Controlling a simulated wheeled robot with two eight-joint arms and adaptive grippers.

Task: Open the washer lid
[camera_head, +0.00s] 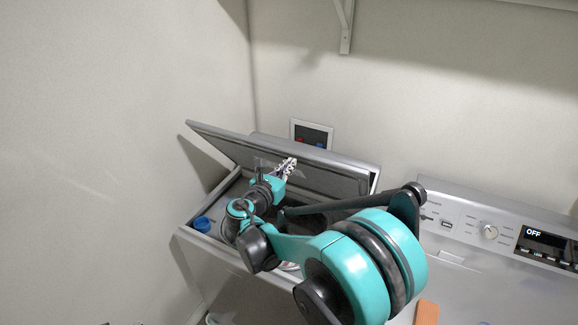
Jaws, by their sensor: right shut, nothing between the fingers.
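The washer (188,238) stands at the left, in the corner of the walls. Its grey lid (325,172) is tilted up, hinged at the back, with its underside facing me. My right gripper (290,163) is shut and empty. It is in front of the lid's underside, close to it; I cannot tell whether it touches. My right arm reaches over the washer's opening and hides much of the tub and the front rim. My left gripper is not in view.
A blue cap (202,224) sits at the washer top's left corner. A second appliance with a dial (489,232) and a display reading OFF (547,238) stands at the right. An orange object (427,312) lies on it. A wall box (311,133) is behind the lid.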

